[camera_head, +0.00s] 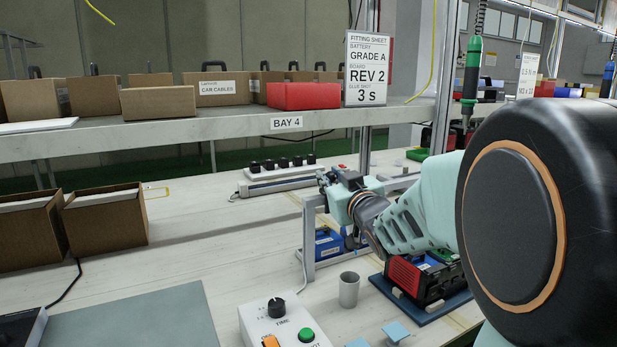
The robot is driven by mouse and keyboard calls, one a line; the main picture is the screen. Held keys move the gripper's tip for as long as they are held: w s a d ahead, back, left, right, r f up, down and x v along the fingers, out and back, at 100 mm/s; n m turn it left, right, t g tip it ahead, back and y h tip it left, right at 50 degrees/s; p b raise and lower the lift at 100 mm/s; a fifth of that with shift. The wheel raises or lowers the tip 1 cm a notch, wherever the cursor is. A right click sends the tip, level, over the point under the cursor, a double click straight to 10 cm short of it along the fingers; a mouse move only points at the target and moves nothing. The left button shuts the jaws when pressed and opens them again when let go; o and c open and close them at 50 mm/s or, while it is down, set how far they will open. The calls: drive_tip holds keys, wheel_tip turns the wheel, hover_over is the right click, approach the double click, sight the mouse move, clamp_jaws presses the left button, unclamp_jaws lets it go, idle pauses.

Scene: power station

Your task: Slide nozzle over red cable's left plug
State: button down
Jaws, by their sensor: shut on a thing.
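My gripper (338,181) is at the end of my arm, which reaches in from the right to above the metal stand. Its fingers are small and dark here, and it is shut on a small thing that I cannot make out. The grey metal stand (309,243) rises from the bench, with a blue unit (327,244) behind its leg. A red and black unit (405,276) sits on a dark blue board below my arm. I cannot make out the nozzle, the red cable or its left plug. My arm hides part of this area.
A control box (285,325) with a knob and green button stands in front, near a grey cup (348,289). Open cartons (104,218) are at left. A power strip (283,174) lies behind. A shelf (130,135) with boxes and a fitting sheet (368,68) crosses the back. The bench middle is clear.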

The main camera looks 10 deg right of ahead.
drive_tip(key=w+d+p, duration=0.1)
drive_tip(key=w+d, duration=0.1)
drive_tip(key=d, duration=0.3)
drive_tip(key=w+d+p, duration=0.2)
drive_tip(key=d, duration=0.4)
drive_tip(key=w+d+p, duration=0.1)
drive_tip(key=w+d, duration=0.1)
drive_tip(key=d, duration=0.3)
drive_tip(key=shift+d+r+p, duration=0.1)
drive_tip(key=shift+d+p, duration=0.2)
drive_tip(key=shift+p, duration=0.1)
drive_tip(key=c, duration=1.7)
unclamp_jaws()
drive_tip(key=s, duration=0.4)
drive_tip(key=s+d, duration=0.1)
drive_tip(key=s, duration=0.6)
drive_tip(key=shift+s+d, duration=0.35)
drive_tip(key=shift+s, duration=0.05)
